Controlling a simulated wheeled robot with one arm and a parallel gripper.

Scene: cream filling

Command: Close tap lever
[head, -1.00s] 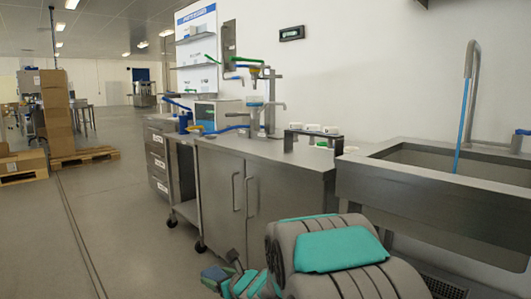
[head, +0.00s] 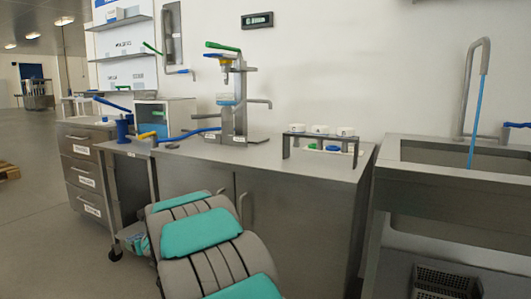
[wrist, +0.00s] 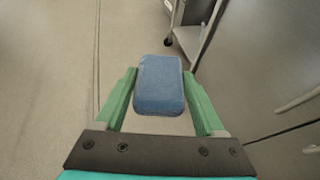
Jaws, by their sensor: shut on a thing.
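My gripper (wrist: 159,76) has green fingers shut on a blue rounded block (wrist: 160,92), held over the floor in the wrist view. The block hides what is directly beyond it. In the head view the gripper is mostly hidden behind my arm, low in front of the counter. A filling machine (head: 240,100) stands on the counter with a green lever (head: 222,46) on top and a blue lever (head: 190,136) at its lower left. A wall tap (head: 168,60) with a green lever (head: 152,47) is behind it. My gripper is apart from all these levers.
The steel counter (head: 290,160) has a small rack (head: 320,145) with white-topped items at right. A sink (head: 450,160) with a tall tap (head: 470,85) is further right. A drawer cabinet (head: 82,170) and blue press (head: 122,125) are at left.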

